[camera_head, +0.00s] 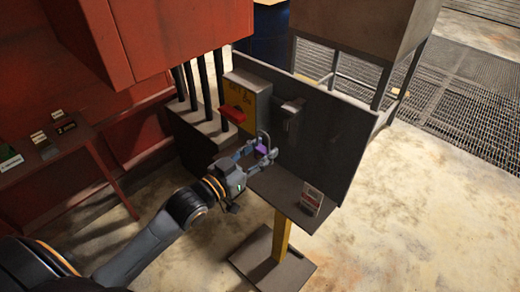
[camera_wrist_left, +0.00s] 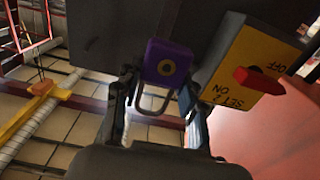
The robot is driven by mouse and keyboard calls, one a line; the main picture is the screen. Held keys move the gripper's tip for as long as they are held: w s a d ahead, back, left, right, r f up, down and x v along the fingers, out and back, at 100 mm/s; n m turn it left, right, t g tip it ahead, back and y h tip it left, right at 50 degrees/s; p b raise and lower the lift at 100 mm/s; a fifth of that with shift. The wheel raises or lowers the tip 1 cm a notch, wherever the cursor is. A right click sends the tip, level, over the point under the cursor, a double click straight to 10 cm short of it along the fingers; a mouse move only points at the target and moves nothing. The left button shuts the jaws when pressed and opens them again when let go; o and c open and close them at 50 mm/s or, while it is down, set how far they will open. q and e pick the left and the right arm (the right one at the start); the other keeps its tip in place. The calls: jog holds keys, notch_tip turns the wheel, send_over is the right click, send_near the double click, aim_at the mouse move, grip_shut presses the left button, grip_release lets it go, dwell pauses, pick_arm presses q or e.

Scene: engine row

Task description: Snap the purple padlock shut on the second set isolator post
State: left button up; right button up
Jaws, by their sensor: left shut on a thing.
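The purple padlock (camera_head: 262,149) is held between the fingers of my left gripper (camera_head: 261,153), in front of the grey panel. In the left wrist view the padlock (camera_wrist_left: 168,62) shows its purple body with a brass keyhole face and a grey shackle loop. I cannot tell whether the shackle is latched. The isolator box (camera_head: 249,96) has a yellow face marked SET 2, with a red handle (camera_head: 232,114). The box (camera_wrist_left: 242,75) and red handle (camera_wrist_left: 258,80) also show at the right in the wrist view. The padlock appears apart from the handle. My right gripper is out of view.
A grey fitting (camera_head: 290,110) sits on the dark panel (camera_head: 325,140) right of the box. A small card (camera_head: 311,198) stands on the shelf below. A red side table (camera_head: 50,165) is at left. Open concrete floor lies at right.

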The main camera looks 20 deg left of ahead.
aim_at(285, 130)
pick_arm(q)
jog(key=shift+x, duration=5.15)
jog(key=shift+w+f, duration=0.2)
jog(key=shift+f, duration=0.05)
jog(key=shift+d+f, duration=0.1)
jog(key=shift+r+p, duration=1.15)
jog(key=shift+r, duration=0.3)
jog(key=shift+f, duration=0.25)
jog(key=shift+f+b, duration=0.3)
jog(key=shift+f, duration=0.05)
